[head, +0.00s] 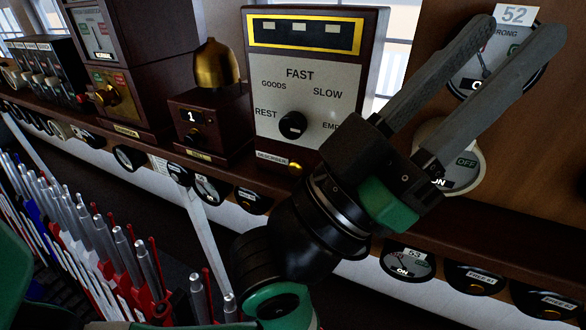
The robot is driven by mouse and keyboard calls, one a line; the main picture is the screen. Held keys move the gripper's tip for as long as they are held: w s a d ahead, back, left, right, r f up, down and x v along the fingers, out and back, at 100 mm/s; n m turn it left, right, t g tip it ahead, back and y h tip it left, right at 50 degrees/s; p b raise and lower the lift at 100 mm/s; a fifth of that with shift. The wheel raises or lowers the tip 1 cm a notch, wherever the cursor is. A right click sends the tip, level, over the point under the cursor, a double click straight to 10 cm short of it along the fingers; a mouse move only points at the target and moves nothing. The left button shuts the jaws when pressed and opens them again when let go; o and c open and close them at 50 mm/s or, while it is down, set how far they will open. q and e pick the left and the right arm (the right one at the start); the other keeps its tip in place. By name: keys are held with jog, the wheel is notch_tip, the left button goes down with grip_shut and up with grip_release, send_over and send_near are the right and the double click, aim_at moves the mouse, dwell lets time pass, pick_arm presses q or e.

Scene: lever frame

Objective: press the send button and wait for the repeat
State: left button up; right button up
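The describer box (375,60) stands on the shelf in the middle of the head view. Its white face reads FAST, GOODS, SLOW, REST and a partly hidden word, around a black knob (292,125). A small brass button (294,167) sits low on the box, beside the DESCRIBER label; no send label is readable. My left gripper (518,32) is to the right of the box, its fingers parted with nothing between them, pointing up and right. Its body covers the box's lower right corner. My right gripper is out of view.
A brass bell (217,65) on a wooden box numbered 1 stands left of the describer. Round dials (407,262) line the shelf front, and a dial marked 52 (500,60) is behind my fingers. Several upright levers (120,250) fill the lower left.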

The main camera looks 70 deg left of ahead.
pick_arm(q)
grip_shut()
dwell(1.3)
